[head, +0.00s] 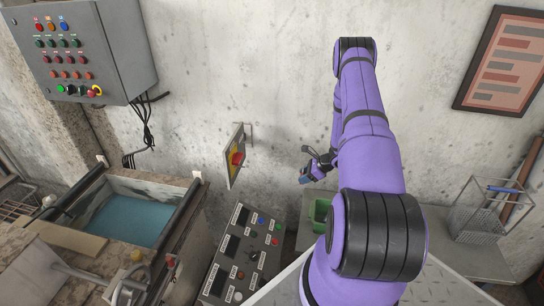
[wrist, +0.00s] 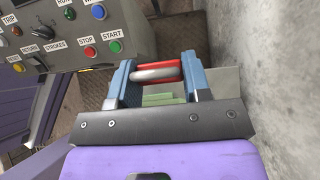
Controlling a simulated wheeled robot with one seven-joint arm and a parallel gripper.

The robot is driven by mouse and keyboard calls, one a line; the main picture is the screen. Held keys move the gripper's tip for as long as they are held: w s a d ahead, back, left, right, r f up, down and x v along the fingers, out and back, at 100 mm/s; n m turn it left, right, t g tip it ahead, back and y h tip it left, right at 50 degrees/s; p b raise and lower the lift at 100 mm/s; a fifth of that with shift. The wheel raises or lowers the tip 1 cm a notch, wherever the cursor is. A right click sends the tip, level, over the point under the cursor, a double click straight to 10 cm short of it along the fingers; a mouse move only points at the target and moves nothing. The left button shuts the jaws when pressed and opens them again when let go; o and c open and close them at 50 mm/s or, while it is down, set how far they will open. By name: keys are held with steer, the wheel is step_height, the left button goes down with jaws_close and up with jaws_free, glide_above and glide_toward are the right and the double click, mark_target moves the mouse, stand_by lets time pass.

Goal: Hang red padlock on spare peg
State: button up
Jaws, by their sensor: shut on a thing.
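My gripper (wrist: 158,68) is shut on the red padlock (wrist: 150,64) in the wrist view. The padlock lies between the two blue fingers, with its silver-grey shackle across the near side. In the head view my gripper (head: 307,174) is held out near the concrete wall, right of the yellow switch plate with a red handle (head: 237,158). The padlock is too small to make out there. A thin metal bracket (head: 249,131) sticks out of the wall by the plate; I cannot tell whether it is the spare peg.
A control console (head: 240,255) with buttons stands below the switch plate; it also shows in the wrist view (wrist: 85,35). A green bin (head: 319,214) sits beneath my gripper. A water tank (head: 130,218) is at left, a wire basket (head: 488,210) at right. The wall between plate and gripper is clear.

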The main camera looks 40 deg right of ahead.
steer(key=w+a+r, duration=0.1)
steer(key=w+r, duration=0.1)
steer(key=w, duration=0.8)
steer(key=w+a+r, duration=0.2)
steer(key=w, duration=0.9)
steer(key=w+a+f, duration=0.1)
steer(key=w+a, duration=0.4)
steer(key=w, duration=0.2)
steer(key=shift+w+a+f, duration=0.15)
steer(key=shift+a, duration=0.1)
stand_by(0.4)
steer(key=o, duration=1.1)
steer(key=shift+c, duration=0.2)
